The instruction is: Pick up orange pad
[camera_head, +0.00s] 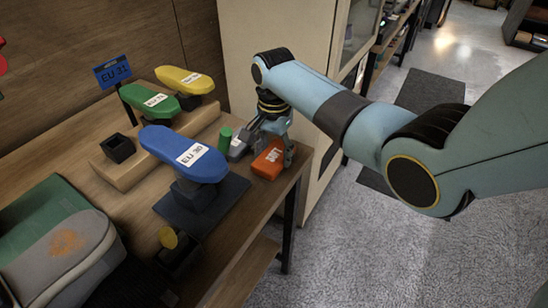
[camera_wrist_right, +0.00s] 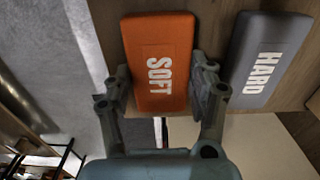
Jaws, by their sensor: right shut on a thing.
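The orange pad (camera_head: 268,160) lies near the right edge of the wooden table, with white lettering on it. In the right wrist view the orange pad (camera_wrist_right: 158,62) reads SOFT and sits between the two fingers. My right gripper (camera_head: 272,138) reaches down over the pad from above. In the wrist view my right gripper (camera_wrist_right: 160,90) is shut on the pad, one finger at each long side. I cannot see a gap between the pad and the table. My left gripper is not in view.
A grey pad marked HARD (camera_wrist_right: 264,60) lies right beside the orange pad. Blue (camera_head: 180,150), green (camera_head: 150,101) and yellow (camera_head: 184,80) shoe forms stand further left. A shoe (camera_head: 60,255) is at lower left. The floor (camera_head: 380,240) right of the table is clear.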

